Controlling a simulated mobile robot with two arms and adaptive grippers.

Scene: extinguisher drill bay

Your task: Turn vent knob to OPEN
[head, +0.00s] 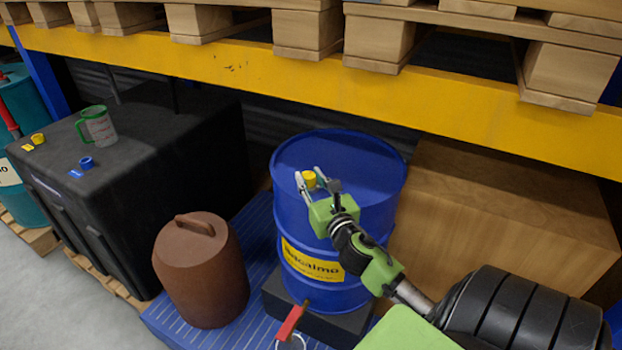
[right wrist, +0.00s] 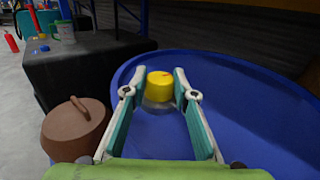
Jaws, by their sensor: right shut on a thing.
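A small yellow knob (head: 309,179) stands on the top of a blue drum (head: 345,225), near its front left edge. My right gripper (head: 309,176) reaches in from the right and is shut on the knob. In the right wrist view the yellow knob (right wrist: 160,84) sits between the far ends of the two fingers, with a red mark on its top. I cannot read any OPEN marking beside it. My left gripper is not in view.
A brown lidded canister (head: 201,275) stands left of the drum. A black box (head: 150,180) at the left carries a measuring jug (head: 98,127), a yellow knob (head: 38,139) and a blue knob (head: 87,162). A yellow rack beam (head: 300,80) crosses above. A wooden crate (head: 510,215) stands right.

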